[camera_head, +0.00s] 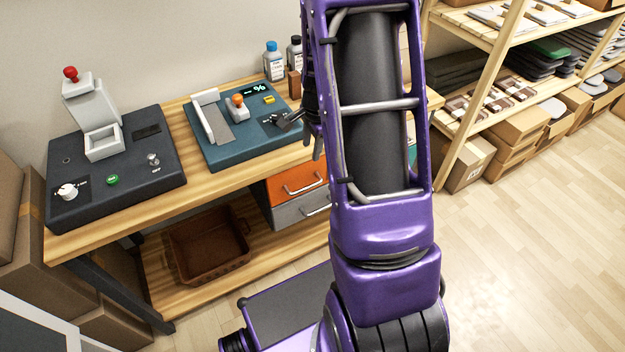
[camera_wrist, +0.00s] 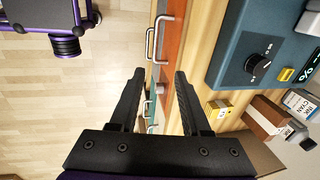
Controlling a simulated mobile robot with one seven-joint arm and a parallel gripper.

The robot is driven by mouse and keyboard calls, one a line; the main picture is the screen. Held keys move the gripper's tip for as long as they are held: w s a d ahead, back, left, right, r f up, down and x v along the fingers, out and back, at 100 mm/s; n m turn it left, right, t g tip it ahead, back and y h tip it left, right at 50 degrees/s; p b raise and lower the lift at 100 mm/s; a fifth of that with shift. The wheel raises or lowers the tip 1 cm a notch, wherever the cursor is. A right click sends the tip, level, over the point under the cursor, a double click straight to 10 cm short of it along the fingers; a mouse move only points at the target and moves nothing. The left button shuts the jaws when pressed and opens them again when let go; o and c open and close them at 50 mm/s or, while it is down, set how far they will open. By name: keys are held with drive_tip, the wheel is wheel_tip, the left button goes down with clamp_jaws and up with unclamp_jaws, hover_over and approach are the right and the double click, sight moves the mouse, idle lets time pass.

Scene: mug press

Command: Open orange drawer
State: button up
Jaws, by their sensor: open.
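The orange drawer (camera_head: 292,184) is under the wooden table, with a silver bar handle (camera_head: 304,188) on its front. It looks shut. A grey drawer (camera_head: 296,211) with a similar handle sits right below it. In the wrist view the orange front (camera_wrist: 175,40) is a narrow strip beyond the fingertips, with its handle (camera_wrist: 158,40) in front of it. My gripper (camera_wrist: 159,73) is open, with nothing seen held between its fingers. In the head view my arm hides part of the gripper and what lies behind it.
A blue-green machine panel (camera_head: 235,125) and a dark panel with a white press (camera_head: 115,170) stand on the table (camera_head: 210,192). Bottles (camera_head: 274,62) stand at the back. A brown crate (camera_head: 208,245) is on the lower shelf. A wooden rack (camera_head: 470,110) stands right. Floor (camera_head: 520,270) is clear.

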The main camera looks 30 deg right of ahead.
sight(307, 186)
drive_tip(key=x, duration=0.6)
drive_tip(key=b+x, duration=0.1)
drive_tip(key=x, duration=0.4)
drive_tip(key=s+x, duration=0.1)
drive_tip(key=x, duration=0.5)
drive_tip(key=shift+f, duration=0.45)
drive_tip(key=shift+c, duration=0.2)
clamp_jaws()
idle(0.4)
